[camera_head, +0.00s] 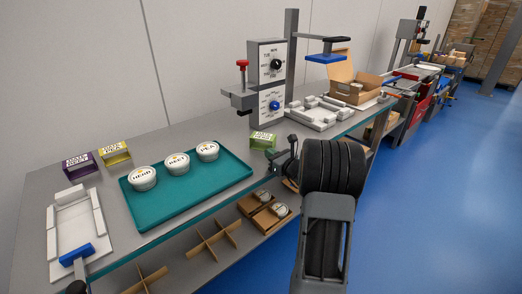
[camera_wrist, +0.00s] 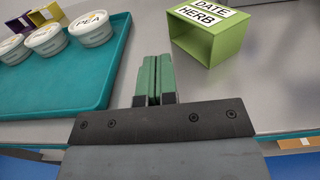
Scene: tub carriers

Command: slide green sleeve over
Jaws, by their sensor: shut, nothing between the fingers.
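The green sleeve (camera_head: 263,141) stands on the grey bench just right of the teal tray. In the wrist view the green sleeve (camera_wrist: 207,42) is an open-ended box with its dark hollow facing me and a label reading "DATE HERB" on top. My gripper (camera_wrist: 154,58) is shut and empty, its green-padded fingers together, left of the sleeve and apart from it. In the head view my gripper (camera_head: 291,142) is at the bench's front edge, partly hidden by my arm. White lidded tubs marked HERB (camera_head: 142,179), BEET (camera_head: 177,164) and PEA (camera_head: 207,151) stand on the tray.
The teal tray (camera_head: 160,217) lies left of the gripper. Purple (camera_head: 80,165) and yellow (camera_head: 114,153) sleeves stand behind it. A white fixture with a blue handle (camera_head: 77,254) is at the left. A dial post (camera_head: 268,82) rises behind the green sleeve. An open carton (camera_head: 372,87) stands farther right.

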